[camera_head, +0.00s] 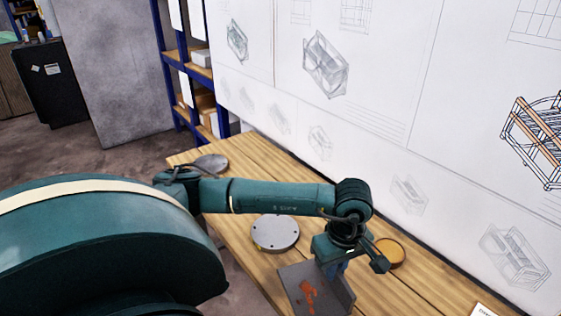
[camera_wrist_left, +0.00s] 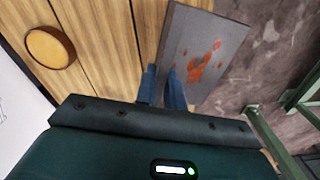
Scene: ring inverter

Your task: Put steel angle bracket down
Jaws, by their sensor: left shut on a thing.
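The steel angle bracket (camera_head: 305,291) is a dark grey, L-shaped plate with orange-red patches on one face. It shows at the bottom of the head view, over the table's front part. My left gripper (camera_head: 335,268) is shut on the bracket's upright side, with its blue fingers pointing down. In the left wrist view the fingers (camera_wrist_left: 162,88) pinch the near left edge of the bracket (camera_wrist_left: 196,50). There the bracket covers the table's edge, with floor beyond it. I cannot tell whether its underside touches the wood. My right gripper is not in view.
The wooden table (camera_head: 250,165) runs along a wall panel of drawings (camera_head: 330,80). A grey round plate with holes (camera_head: 275,233) lies left of the bracket, and an orange-topped round thing (camera_head: 389,252) lies behind right. Another grey disc (camera_head: 211,162) lies farther left. Bare wood shows between them.

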